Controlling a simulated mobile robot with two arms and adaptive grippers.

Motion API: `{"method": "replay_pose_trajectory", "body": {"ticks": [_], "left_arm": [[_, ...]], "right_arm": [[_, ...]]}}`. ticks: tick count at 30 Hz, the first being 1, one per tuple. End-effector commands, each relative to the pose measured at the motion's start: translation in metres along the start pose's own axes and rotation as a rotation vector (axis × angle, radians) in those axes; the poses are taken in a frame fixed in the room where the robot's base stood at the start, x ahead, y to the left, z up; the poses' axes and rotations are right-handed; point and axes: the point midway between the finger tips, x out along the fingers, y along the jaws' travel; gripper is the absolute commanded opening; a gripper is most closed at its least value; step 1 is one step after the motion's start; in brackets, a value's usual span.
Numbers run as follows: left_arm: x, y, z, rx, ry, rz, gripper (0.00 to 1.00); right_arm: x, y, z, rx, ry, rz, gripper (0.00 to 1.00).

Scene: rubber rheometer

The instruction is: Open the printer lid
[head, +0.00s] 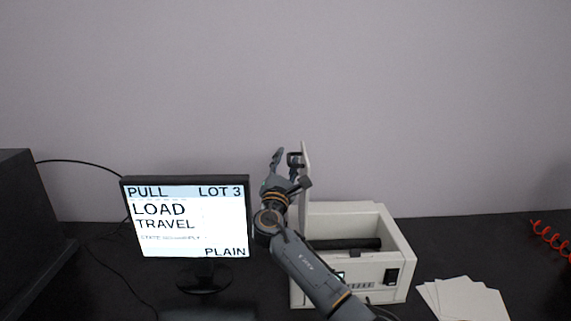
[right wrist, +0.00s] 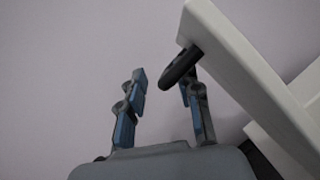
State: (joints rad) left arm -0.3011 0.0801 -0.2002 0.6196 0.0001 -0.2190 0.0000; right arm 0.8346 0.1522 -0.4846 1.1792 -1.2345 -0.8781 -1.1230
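The printer (head: 398,240) is a cream box on the dark desk, right of centre in the head view. Its lid (head: 306,175) stands upright, edge-on, at the box's left side, and the box's top is open, with a dark roller (head: 345,243) inside. My right gripper (head: 288,168) is at the lid's upper left. In the right wrist view the lid (right wrist: 245,70) crosses the upper right, with a dark handle (right wrist: 180,68) near its end. The right gripper (right wrist: 162,85) is open there; one finger is beside or behind the handle, and contact is unclear. My left gripper is out of view.
A monitor (head: 190,222) reading "LOAD TRAVEL" stands left of the printer. White sheets (head: 465,300) lie to its right, and a red coiled cord (head: 550,240) is at the far right. A dark box (head: 30,225) is at the far left.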

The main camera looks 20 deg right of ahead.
Motion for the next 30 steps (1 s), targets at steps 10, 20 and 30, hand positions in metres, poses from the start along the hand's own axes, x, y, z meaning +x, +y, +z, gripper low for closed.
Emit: {"method": "replay_pose_trajectory", "body": {"ticks": [10,20,30], "left_arm": [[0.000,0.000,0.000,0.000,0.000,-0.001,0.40],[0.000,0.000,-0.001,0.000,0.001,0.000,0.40],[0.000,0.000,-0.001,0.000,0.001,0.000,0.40]], "right_arm": [[-0.048,0.000,-0.003,0.002,0.005,0.002,0.34],[-0.108,0.002,-0.001,0.000,0.001,0.003,0.34],[-0.121,0.002,0.000,0.000,-0.001,0.001,0.34]]}}
